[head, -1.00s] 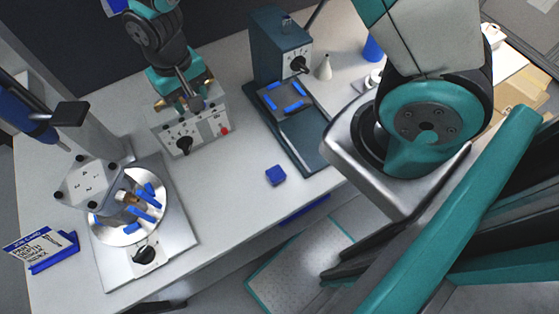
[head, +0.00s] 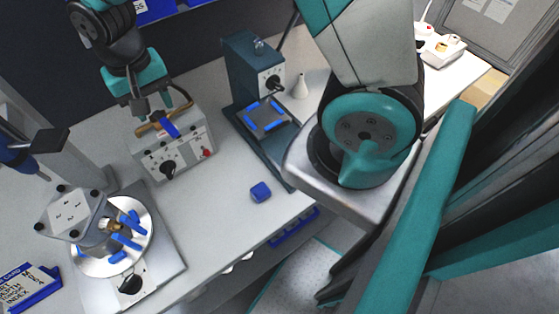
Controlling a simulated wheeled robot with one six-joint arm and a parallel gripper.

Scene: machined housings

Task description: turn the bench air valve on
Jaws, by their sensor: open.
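A grey box (head: 185,152) with a black knob and a red button stands at the back of the bench. On its top is brass pipework (head: 150,127) with a short blue lever (head: 169,128), which I take to be the air valve. The lever lies at a slant; whether it is in line with the pipe is hard to tell. My gripper (head: 150,104) points down just above and behind the pipework. Its jaws are open and empty, apart from the lever as far as I can see. The fingers hide some of the box's rear.
A drill-like machine with a round table (head: 82,263) stands at the left front. A small blue block (head: 260,192) lies near the front edge. Bare bench (head: 205,205) lies between.

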